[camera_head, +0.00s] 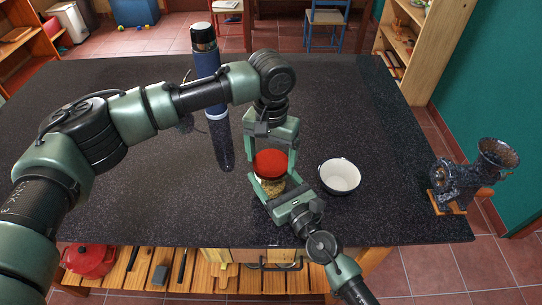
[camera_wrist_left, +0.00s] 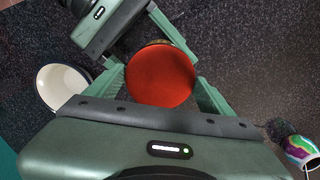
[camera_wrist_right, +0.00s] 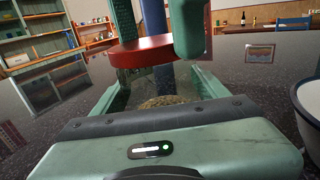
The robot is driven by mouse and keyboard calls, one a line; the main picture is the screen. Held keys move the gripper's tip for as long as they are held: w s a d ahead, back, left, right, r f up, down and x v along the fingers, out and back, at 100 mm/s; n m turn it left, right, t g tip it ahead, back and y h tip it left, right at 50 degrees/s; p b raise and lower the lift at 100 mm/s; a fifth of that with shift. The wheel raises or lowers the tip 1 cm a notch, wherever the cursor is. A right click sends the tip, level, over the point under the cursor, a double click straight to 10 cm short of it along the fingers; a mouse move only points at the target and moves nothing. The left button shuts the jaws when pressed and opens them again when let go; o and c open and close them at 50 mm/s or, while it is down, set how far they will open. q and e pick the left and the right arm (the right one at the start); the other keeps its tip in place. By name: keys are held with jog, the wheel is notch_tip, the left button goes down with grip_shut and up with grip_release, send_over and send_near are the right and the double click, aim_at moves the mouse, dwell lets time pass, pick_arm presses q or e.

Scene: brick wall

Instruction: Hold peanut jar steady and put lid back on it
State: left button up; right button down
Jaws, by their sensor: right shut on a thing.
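The jar (camera_head: 270,184) is clear glass with tan contents and stands upright near the table's front edge. My right gripper (camera_head: 276,196) is shut on it, low on its sides. The jar also shows between the fingers in the right wrist view (camera_wrist_right: 150,75). The round red lid (camera_head: 271,162) lies level at the jar's mouth; I cannot tell whether it is seated. My left gripper (camera_head: 272,160) points down with a finger on either side of the lid, as the left wrist view also shows (camera_wrist_left: 160,85). Whether its fingers press on the lid is unclear.
A white bowl (camera_head: 339,177) stands just right of the jar. A tall blue bottle (camera_head: 207,66) stands behind my left arm. A dark grinder (camera_head: 475,175) is at the table's right end.

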pick_arm(q)
jog(key=m, duration=0.5)
jog(key=o, duration=1.4)
jog(key=shift+o, duration=0.2)
notch_tip(320, 180, up, 12)
pick_arm(e)
grip_release()
